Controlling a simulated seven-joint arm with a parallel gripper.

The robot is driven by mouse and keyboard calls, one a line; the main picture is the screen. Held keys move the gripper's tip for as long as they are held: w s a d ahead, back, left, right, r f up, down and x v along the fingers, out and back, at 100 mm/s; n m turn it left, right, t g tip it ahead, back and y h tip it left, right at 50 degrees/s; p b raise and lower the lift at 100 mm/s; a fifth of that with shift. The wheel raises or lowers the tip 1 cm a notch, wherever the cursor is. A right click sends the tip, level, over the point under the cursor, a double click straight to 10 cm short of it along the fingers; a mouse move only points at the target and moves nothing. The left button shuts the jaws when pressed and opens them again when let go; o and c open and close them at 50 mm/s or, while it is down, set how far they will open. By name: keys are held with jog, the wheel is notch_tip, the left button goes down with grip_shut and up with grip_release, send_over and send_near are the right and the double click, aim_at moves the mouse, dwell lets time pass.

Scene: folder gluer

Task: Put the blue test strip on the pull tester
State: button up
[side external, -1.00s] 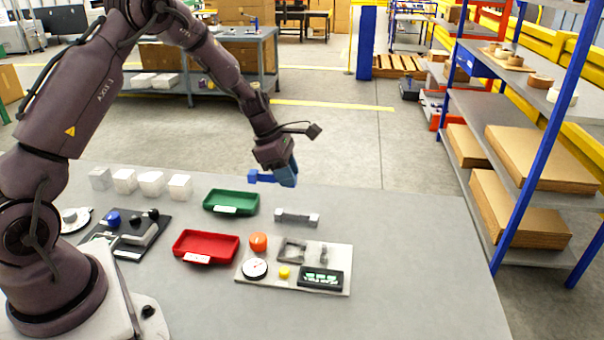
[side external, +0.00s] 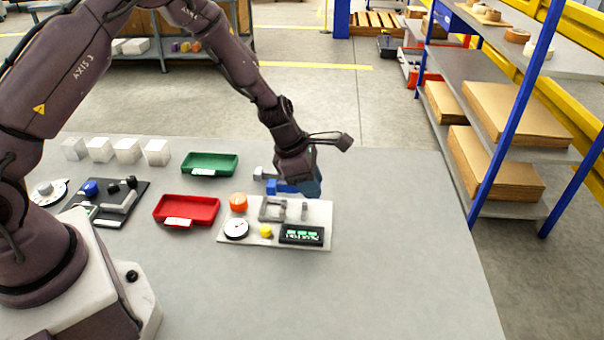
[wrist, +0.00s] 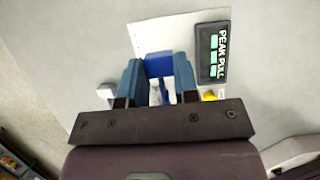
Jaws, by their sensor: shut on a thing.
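The blue test strip (side external: 283,187) is held between the fingers of my gripper (side external: 312,183). In the wrist view its blue end (wrist: 158,65) shows between the two fingers (wrist: 158,80); the rest is partly hidden. The pull tester (side external: 320,213) is a pale plate with a grey clamp (side external: 270,211), a small grey post (side external: 304,210), an orange knob (side external: 238,202), a dial (side external: 236,229), a yellow button (side external: 265,231) and a PEAK PULL display (side external: 302,234). My gripper and strip are over its far edge; I cannot tell whether they touch.
A grey strip (side external: 260,174) lies just behind the strip I hold, partly hidden. A red tray (side external: 186,211) and a green tray (side external: 210,164) stand to the left, with white boxes (side external: 127,150) beyond. The table's right side is clear.

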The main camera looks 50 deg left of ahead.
aim_at(313, 214)
jog(key=shift+f, duration=2.5)
jog(key=shift+s+a+f, duration=0.1)
jog(key=shift+s+f, duration=0.05)
jog(key=shift+f, duration=0.3)
jog(key=o, duration=1)
jog(key=shift+s+a, duration=0.1)
jog(key=shift+w+r, duration=0.15)
jog(key=shift+r, duration=1.05)
jog(key=shift+w+r, duration=0.1)
jog(key=shift+r, duration=1.1)
jog(key=shift+d+r, duration=0.2)
jog(key=shift+r, duration=2.6)
